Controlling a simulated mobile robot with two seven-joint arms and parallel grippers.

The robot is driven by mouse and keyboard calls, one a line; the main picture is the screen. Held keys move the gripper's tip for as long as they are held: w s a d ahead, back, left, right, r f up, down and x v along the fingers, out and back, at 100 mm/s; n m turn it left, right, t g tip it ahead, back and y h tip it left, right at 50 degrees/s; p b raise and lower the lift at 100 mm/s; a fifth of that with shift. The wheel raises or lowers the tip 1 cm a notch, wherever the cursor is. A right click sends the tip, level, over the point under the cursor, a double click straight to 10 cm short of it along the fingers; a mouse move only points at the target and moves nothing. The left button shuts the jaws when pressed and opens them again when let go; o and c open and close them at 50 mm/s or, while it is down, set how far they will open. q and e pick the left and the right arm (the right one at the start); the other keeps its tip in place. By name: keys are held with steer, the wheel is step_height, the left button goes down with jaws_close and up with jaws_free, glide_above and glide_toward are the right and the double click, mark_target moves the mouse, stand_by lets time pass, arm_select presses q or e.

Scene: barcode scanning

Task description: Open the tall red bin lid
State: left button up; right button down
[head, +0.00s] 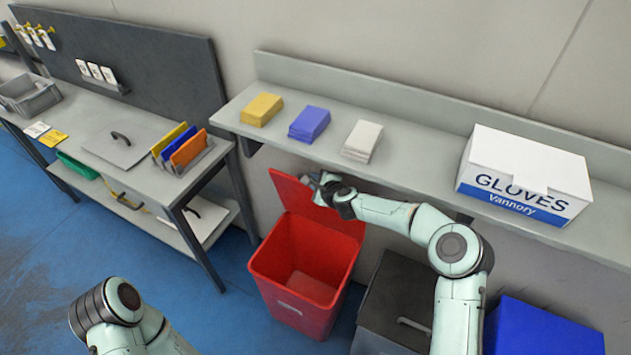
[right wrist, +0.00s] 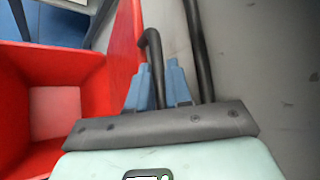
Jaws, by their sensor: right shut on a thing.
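The tall red bin (head: 305,313) stands on the floor below the wall shelf, its inside showing empty. Its red lid (head: 288,190) is swung up at the back of the opening, standing steeply near the wall. My right gripper (head: 318,183) is at the lid's upper part. In the right wrist view, my right gripper's blue fingers (right wrist: 158,82) are closed around a dark bent handle (right wrist: 152,45) beside the red lid (right wrist: 122,60). The open bin (right wrist: 90,70) shows to the left there. My left arm shows at the lower left of the head view; its gripper is out of frame.
A grey bin (head: 398,302) and a blue bin (head: 540,330) stand right of the red bin. The wall shelf (head: 420,135) above holds cloth stacks and a glove box (head: 525,175). A workbench (head: 120,150) stands left, with clear blue floor before it.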

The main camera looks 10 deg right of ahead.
steer(key=shift+f, duration=0.2)
steer(key=c, duration=1.2)
jaws_free()
steer(key=shift+s, duration=0.1)
steer(key=shift+o, duration=0.2)
arm_select(q)
steer(key=shift+s+f, duration=0.1)
arm_select(e)
steer(key=shift+s+d, duration=0.1)
steer(key=shift+s, duration=0.15)
arm_select(q)
steer(key=s+f+b, duration=0.3)
steer(key=f+b, duration=0.1)
steer(key=f, duration=0.1)
steer(key=shift+f+b, duration=0.25)
steer(key=shift+b, duration=0.1)
arm_select(e)
steer(key=v, duration=1.3)
steer(key=shift+r, duration=0.3)
